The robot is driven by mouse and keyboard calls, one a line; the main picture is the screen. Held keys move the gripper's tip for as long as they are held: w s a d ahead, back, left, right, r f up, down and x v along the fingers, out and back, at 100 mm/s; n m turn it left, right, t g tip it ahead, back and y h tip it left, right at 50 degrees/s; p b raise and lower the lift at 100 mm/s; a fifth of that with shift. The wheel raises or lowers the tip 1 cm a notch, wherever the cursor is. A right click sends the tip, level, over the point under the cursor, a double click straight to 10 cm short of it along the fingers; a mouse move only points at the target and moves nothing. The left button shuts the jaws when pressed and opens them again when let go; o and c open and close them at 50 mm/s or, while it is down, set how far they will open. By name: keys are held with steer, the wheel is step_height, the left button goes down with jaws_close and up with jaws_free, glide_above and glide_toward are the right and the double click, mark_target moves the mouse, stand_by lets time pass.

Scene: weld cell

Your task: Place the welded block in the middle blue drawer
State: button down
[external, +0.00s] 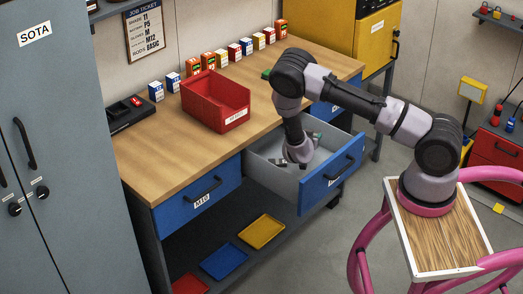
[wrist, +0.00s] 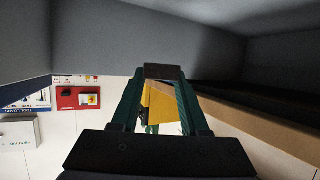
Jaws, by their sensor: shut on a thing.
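The middle blue drawer (external: 331,181) is pulled out of the workbench, and its grey inside shows. My arm reaches down into its opening, with my gripper (external: 312,139) low between the drawer walls. In the wrist view my gripper (wrist: 163,76) has its two green fingers closing in on a small dark block (wrist: 163,72) at their tips. This appears to be the welded block. Grey drawer surfaces fill the top of that view. The block is too small to make out in the external view, and I cannot tell whether it touches the drawer floor.
A red open bin (external: 216,103) stands on the wooden benchtop (external: 160,160), with a row of small boxes behind it. A left blue drawer (external: 200,192) is shut. Blue (external: 222,261) and yellow (external: 262,231) trays lie on the lower shelf. A yellow cabinet (external: 378,38) stands behind.

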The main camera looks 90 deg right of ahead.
steer(key=shift+f, duration=1.65)
steer(key=shift+f, duration=0.6)
steer(key=shift+c, duration=2.1)
jaws_free()
steer(key=shift+a+f, duration=0.1)
steer(key=shift+w+r, duration=0.1)
steer(key=shift+r, duration=0.2)
steer(key=v, duration=0.7)
steer(key=shift+r, duration=0.5)
